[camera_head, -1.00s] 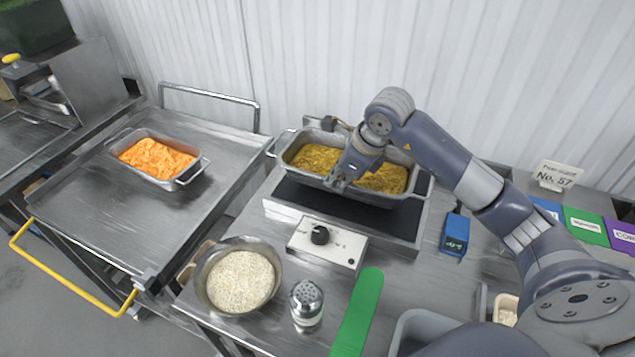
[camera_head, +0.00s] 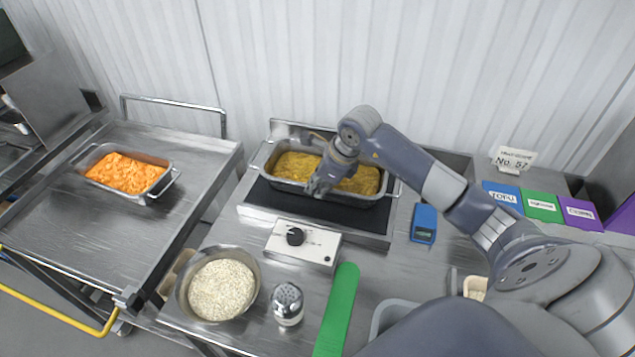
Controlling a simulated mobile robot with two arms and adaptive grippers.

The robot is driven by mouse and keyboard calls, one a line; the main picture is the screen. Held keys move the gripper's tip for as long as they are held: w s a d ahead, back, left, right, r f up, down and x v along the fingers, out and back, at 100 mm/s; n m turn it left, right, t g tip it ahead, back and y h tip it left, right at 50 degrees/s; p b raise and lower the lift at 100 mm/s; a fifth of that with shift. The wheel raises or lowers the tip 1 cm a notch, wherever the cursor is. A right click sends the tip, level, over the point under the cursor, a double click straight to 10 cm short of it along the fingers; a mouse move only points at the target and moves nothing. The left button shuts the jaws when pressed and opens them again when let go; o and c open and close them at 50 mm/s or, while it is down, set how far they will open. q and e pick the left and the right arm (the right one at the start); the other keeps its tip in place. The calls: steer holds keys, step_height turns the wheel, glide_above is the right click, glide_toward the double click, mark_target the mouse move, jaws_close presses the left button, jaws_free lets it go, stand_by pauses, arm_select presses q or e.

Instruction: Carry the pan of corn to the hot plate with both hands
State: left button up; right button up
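The metal pan of corn (camera_head: 291,188), filled with yellow food, sits on the black top of the hot plate (camera_head: 258,215) at the centre. Its left handle sticks out to the left and the right one shows near the right end. My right gripper (camera_head: 318,188) reaches in from the right, pointing down over the middle of the pan at its near wall. It hides part of the corn and rim. I cannot tell whether it touches the pan or whether its fingers are open. My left gripper is out of view.
A pan of orange food (camera_head: 161,187) stands on the steel cart at left. In front are a control box (camera_head: 318,250), a bowl of grain (camera_head: 222,288), a shaker (camera_head: 288,305) and a green strip (camera_head: 338,305). A blue device (camera_head: 424,222) lies right of the hot plate.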

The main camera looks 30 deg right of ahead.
steer(key=shift+o, duration=0.8)
steer(key=shift+r, duration=0.1)
steer(key=shift+s+d+r, duration=0.1)
steer(key=shift+s+r, duration=0.05)
steer(key=shift+r, duration=0.25)
steer(key=b+v, duration=0.3)
steer(key=v, duration=0.8)
